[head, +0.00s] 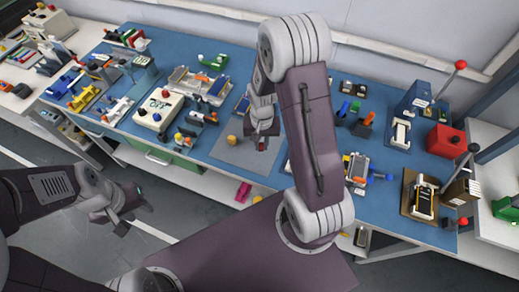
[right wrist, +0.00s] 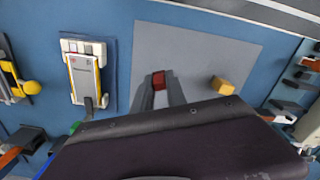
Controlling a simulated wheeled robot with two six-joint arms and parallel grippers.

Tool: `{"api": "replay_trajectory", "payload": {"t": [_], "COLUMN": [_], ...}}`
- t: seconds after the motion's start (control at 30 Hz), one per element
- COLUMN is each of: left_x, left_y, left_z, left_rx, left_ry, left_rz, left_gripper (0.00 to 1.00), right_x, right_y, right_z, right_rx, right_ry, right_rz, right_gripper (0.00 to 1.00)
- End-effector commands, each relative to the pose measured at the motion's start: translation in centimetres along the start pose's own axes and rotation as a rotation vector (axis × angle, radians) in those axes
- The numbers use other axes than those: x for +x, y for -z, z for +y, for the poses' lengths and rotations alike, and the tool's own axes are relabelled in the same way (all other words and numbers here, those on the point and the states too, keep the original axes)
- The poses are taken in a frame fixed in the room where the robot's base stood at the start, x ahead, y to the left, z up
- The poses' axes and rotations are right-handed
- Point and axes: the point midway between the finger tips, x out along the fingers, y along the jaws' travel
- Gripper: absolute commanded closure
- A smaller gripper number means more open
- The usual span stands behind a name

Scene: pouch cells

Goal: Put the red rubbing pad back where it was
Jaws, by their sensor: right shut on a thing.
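The red rubbing pad (right wrist: 158,80) is between the fingertips of my right gripper (right wrist: 160,88) in the right wrist view. In the head view the pad (head: 262,146) shows as a small red patch at the tips of my right gripper (head: 262,138), which is shut on it. It is over the grey mat (head: 236,155) on the blue bench; I cannot tell whether it touches the mat. A yellow block (right wrist: 222,86) lies on the mat (right wrist: 205,50), right of the pad in the wrist view. My left gripper (head: 132,212) is empty, fingers apart, in front of the bench.
In the wrist view, a white and yellow fixture (right wrist: 84,75) stands left of the mat. In the head view, a cream box with buttons (head: 158,109) stands left of it and several fixtures stand right. A pink item (head: 243,192) lies below the bench's front edge.

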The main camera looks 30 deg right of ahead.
Motion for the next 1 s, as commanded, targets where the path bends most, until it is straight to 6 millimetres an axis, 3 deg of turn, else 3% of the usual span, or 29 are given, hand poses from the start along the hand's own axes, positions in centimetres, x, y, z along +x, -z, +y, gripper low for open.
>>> {"api": "replay_trajectory", "payload": {"t": [0.2,0.43,0.8,0.83,0.9,1.0], "left_x": [0.0,0.1,0.4,0.4,0.3,0.3], "left_y": [0.0,0.0,-0.1,-0.1,0.0,0.0], "left_z": [0.0,0.0,0.0,0.0,0.0,0.0], "left_rx": [0.0,0.0,0.0,0.0,0.0,0.0], "left_ry": [0.0,0.0,0.0,0.0,0.0,0.0], "left_rz": [0.0,0.0,0.0,0.0,0.0,0.0], "left_gripper": [0.64,0.64,0.64,0.64,0.64,0.64], "right_x": [0.8,4.3,4.9,4.9,4.8,4.8], "right_y": [0.4,0.3,0.4,0.4,0.4,0.4], "right_z": [-0.7,-0.6,-0.6,-0.6,-0.6,-0.6], "right_rx": [0.0,0.0,0.0,0.0,0.0,0.0], "right_ry": [-0.001,-0.001,0.0,0.0,0.0,0.0], "right_rz": [-0.002,-0.002,0.0,0.0,0.001,0.0], "right_gripper": [1.0,1.0,1.0,0.8,0.61,0.61]}}
